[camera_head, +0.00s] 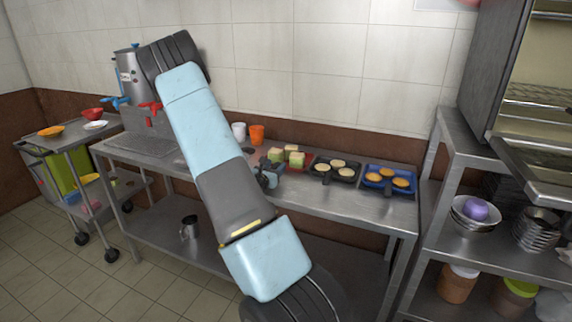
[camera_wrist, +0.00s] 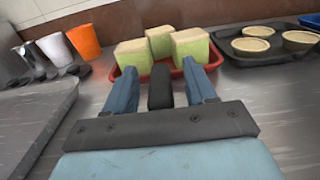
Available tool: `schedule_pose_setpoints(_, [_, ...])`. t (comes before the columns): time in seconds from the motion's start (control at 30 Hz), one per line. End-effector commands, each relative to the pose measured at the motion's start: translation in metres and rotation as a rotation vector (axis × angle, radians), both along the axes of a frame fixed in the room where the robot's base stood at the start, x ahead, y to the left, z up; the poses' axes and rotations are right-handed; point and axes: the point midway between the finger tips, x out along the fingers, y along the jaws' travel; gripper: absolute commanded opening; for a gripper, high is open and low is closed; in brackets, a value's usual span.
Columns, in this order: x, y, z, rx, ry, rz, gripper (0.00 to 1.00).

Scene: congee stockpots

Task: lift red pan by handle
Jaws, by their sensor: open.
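The red pan (camera_wrist: 217,57) is a shallow red tray on the steel counter, holding several green-and-cream cake cubes (camera_wrist: 190,45). In the head view the red pan (camera_head: 308,165) shows only in part, beside my arm. My gripper (camera_wrist: 160,78) is open, with one blue finger on each side of a dark upright block (camera_wrist: 160,87) at the pan's near edge. This block looks like the pan's handle, but I cannot tell for certain. Gaps show between it and both fingers. In the head view my gripper (camera_head: 269,176) is just left of the pan, low over the counter.
A black pan (camera_wrist: 262,60) with pale tarts sits right of the red one, and a blue pan (camera_head: 389,182) lies beyond it. White (camera_wrist: 55,50) and orange (camera_wrist: 84,42) cups stand at left. A wall (camera_head: 320,90) runs behind the counter (camera_head: 345,202).

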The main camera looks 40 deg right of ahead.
Motion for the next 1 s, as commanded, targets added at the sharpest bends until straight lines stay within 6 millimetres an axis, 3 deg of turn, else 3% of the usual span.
schedule_pose_setpoints(0.27, [0.0027,-0.0065,-0.0001,0.001,0.001,0.001,0.55])
schedule_pose_setpoints(0.87, [0.0025,-0.0063,0.0001,0.001,0.0,0.0,0.0])
schedule_pose_setpoints(1.0, [0.0025,-0.0063,0.0,0.001,0.0,0.0,0.0])
